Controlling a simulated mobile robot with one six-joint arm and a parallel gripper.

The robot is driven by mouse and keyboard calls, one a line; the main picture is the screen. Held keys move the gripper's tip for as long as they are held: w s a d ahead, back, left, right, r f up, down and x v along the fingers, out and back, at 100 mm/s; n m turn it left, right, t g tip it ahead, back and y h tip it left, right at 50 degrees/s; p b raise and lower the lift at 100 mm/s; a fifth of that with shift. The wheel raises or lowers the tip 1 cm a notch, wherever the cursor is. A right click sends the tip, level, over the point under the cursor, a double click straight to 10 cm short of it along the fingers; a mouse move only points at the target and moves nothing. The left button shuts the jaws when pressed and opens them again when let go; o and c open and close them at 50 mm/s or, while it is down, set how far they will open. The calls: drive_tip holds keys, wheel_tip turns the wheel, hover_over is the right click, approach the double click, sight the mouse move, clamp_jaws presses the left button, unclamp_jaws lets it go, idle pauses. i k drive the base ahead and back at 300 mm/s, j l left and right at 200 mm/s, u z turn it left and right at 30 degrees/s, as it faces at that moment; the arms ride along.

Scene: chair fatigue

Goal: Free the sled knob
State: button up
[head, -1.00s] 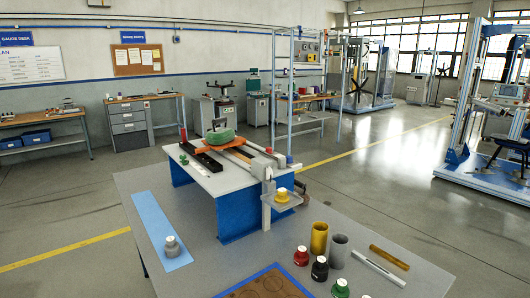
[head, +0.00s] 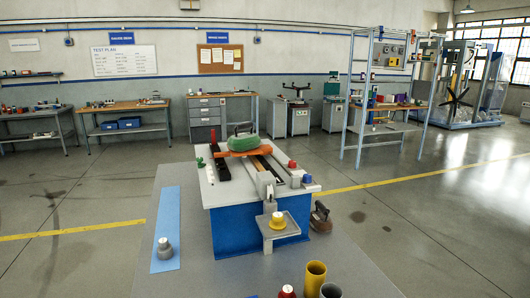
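An orange sled (head: 246,152) with a green pad (head: 243,143) on top sits across the rails of a bench rig (head: 203,186) with a white top and blue sides. A dark handle (head: 244,128) stands behind or on the pad. Small red knob-like parts show on the rig, one at its right (head: 292,163) and one at the back left (head: 212,135). A small green part (head: 200,163) stands near the left edge. I cannot tell which is the sled knob or how it is held. My gripper is not in view.
The grey table (head: 190,275) carries the rig. A blue strip (head: 166,215) with a grey weight (head: 165,248) lies left. A yellow weight (head: 277,219) sits on a small tray (head: 291,229) in front. An iron-like object (head: 320,217) stands right.

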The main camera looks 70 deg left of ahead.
sight(293, 165)
drive_tip(key=i+u, duration=0.4)
drive_tip(key=i, duration=0.2)
drive_tip(key=i+l+u, duration=0.25)
drive_tip(key=i+u, duration=0.15)
drive_tip(key=i, duration=0.15)
drive_tip(key=i+l+u, duration=0.4)
drive_tip(key=i, duration=0.15)
drive_tip(key=i+l+u, duration=0.4)
drive_tip(key=i+l, duration=0.1)
